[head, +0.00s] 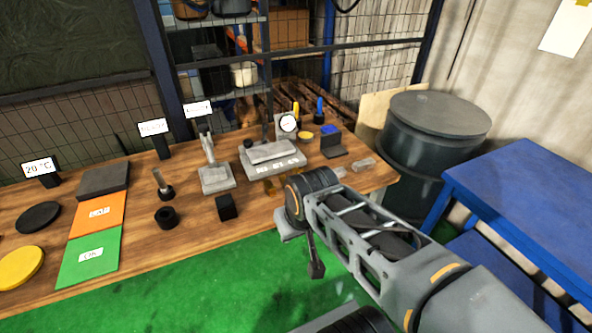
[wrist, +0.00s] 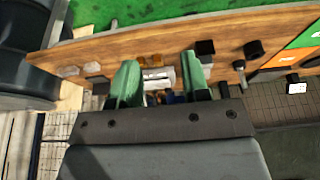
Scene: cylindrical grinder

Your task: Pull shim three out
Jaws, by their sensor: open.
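A grey block (head: 275,163) with small labels on its front face stands on the wooden bench, with a lighter slab on top. The labels are too small to read surely, and I cannot tell which piece is shim three. Amber pieces (head: 270,186) show low at the block's front, partly hidden by my arm; similar pieces (wrist: 155,60) show in the wrist view. My gripper (wrist: 161,76) is open, its two green fingers apart with nothing held. The pale block (wrist: 158,78) shows between and beyond the fingers. In the head view my arm hides the fingertips.
On the wooden bench (head: 205,240) stand a dial gauge (head: 288,123), a grey stand (head: 214,176), a black cube (head: 227,207) and a black ring (head: 166,217). A dark drum (head: 428,135) and blue table (head: 530,200) are at right. Green floor lies in front.

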